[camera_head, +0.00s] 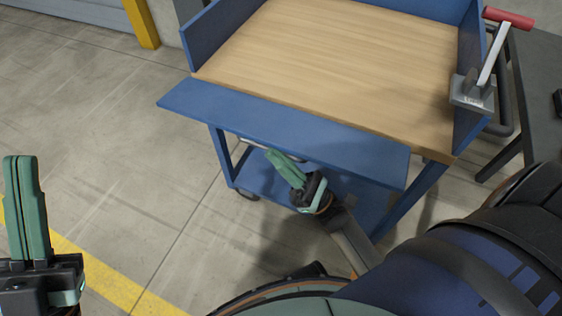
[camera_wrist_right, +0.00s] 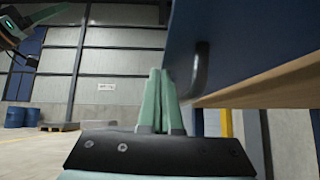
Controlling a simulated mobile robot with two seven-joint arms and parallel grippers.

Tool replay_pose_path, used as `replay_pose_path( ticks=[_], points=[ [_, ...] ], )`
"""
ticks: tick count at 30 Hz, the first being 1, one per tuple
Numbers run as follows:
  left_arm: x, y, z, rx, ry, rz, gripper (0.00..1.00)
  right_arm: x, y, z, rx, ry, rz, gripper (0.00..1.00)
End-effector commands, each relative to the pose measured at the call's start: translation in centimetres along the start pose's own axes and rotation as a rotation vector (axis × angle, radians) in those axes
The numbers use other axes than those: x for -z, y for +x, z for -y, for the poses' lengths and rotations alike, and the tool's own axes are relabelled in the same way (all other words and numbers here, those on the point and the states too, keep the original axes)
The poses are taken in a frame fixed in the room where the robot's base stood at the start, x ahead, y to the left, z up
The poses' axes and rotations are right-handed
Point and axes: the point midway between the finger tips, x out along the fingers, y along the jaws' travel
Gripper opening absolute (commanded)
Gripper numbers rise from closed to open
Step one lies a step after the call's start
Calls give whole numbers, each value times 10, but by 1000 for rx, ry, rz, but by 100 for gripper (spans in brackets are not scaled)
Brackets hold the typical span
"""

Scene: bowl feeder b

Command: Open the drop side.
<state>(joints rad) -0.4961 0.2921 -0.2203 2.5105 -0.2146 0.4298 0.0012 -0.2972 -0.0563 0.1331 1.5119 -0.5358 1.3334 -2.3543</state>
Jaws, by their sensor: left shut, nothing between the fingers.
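The drop side (camera_head: 285,125) is a long blue panel along the front edge of the cart's wooden top. It is swung outward from that edge and leaves the front of the top uncovered; its exact angle is hard to tell. In the right wrist view the blue panel (camera_wrist_right: 245,45) rises at the right, with a dark handle (camera_wrist_right: 201,70) on it. My right gripper (camera_head: 277,158) is below the panel's outer edge. Its fingers (camera_wrist_right: 163,95) are together, beside the handle, with nothing seen between them. My left gripper (camera_head: 22,165) is shut and empty at far left, away from the cart.
The wooden top (camera_head: 340,45) is bare between blue side walls. A lever with a red grip (camera_head: 508,17) stands at the right wall. A lower blue shelf (camera_head: 258,178) is under the top. A dark table (camera_head: 540,80) stands at right. The floor at left is clear.

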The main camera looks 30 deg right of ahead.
Motion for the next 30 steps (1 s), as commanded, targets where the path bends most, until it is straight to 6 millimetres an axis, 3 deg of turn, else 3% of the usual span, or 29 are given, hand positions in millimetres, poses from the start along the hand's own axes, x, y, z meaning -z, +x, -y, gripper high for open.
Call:
replay_pose_path(
  ticks=[7,21,30],
  points=[
    [-2,-2,-2,1,-9,2,0,1,-16,0,0,-1,0,0],
    [-15,-14,-10,2,-45,11,0,1,-110,0,1,1,-2,0],
    [-16,-15,-11,-4,-48,12,0,0,-126,0,1,0,0,0]
  ],
)
